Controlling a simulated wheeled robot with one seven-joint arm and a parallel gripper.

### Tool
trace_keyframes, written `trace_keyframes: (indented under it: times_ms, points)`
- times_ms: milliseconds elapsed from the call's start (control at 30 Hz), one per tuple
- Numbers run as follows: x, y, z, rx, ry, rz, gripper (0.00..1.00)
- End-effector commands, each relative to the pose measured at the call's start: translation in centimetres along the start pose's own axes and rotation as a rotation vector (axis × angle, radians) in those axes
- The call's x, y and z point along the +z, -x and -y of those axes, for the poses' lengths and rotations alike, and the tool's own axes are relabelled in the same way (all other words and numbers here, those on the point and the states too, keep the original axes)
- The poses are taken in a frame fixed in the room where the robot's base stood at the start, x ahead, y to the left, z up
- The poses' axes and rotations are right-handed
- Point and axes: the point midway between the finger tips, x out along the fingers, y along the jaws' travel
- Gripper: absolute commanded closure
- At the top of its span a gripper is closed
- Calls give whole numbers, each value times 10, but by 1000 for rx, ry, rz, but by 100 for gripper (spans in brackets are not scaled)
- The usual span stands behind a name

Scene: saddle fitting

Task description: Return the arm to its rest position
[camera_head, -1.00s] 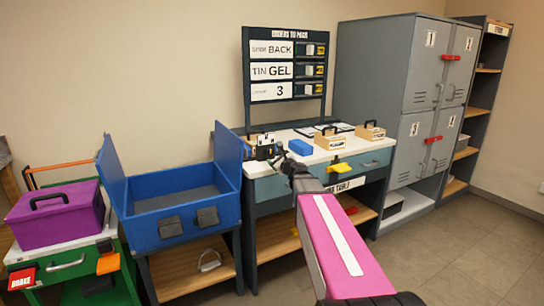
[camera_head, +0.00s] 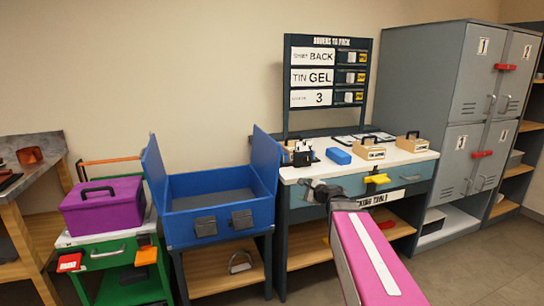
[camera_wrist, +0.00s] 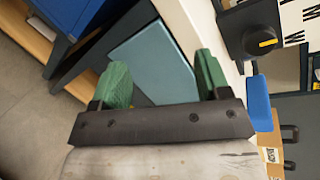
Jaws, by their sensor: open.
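My gripper (camera_head: 322,196) is in front of the packing table (camera_head: 402,160), just below its top edge. In the wrist view my gripper (camera_wrist: 162,85) shows two green fingers spread wide apart with nothing between them. Behind them lies the blue-grey drawer front (camera_wrist: 155,62) of the table. My pink arm reaches in from the lower right of the head view. I cannot tell the exact gap between the fingers and the drawer front.
The tabletop carries a blue block (camera_head: 338,156), wooden boxes with handles (camera_head: 372,152) and a black holder (camera_head: 304,155). An open blue bin (camera_head: 220,220) and a green cart with a purple box (camera_head: 104,207) stand left. Grey lockers (camera_head: 445,90) stand right. Floor shows at the lower right.

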Motion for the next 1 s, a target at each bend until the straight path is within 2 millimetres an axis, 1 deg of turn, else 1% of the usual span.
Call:
trace_keyframes:
  times_ms: [33,67,100,167,200,267,300,367,400,500,600,733,800,867,1000]
  points:
    - [5,2,-24,78,99,6,30]
    - [6,4,-38,128,162,12,30]
    - [8,6,-57,195,246,20,30]
    - [8,11,-84,300,372,36,30]
    - [7,16,-103,372,453,48,30]
    - [6,25,-130,481,572,71,30]
    - [4,32,-147,555,650,88,30]
    - [0,44,-172,670,760,118,30]
    - [-4,53,-187,747,832,139,30]
    - [-14,79,-220,940,994,197,30]
    - [-23,104,-243,1112,1124,254,30]
    - [-34,129,-260,1276,1231,311,30]
    - [-37,137,-264,1330,1263,330,30]
    - [-39,141,-265,1357,1279,339,30]
    - [-40,142,-266,1368,1285,342,30]
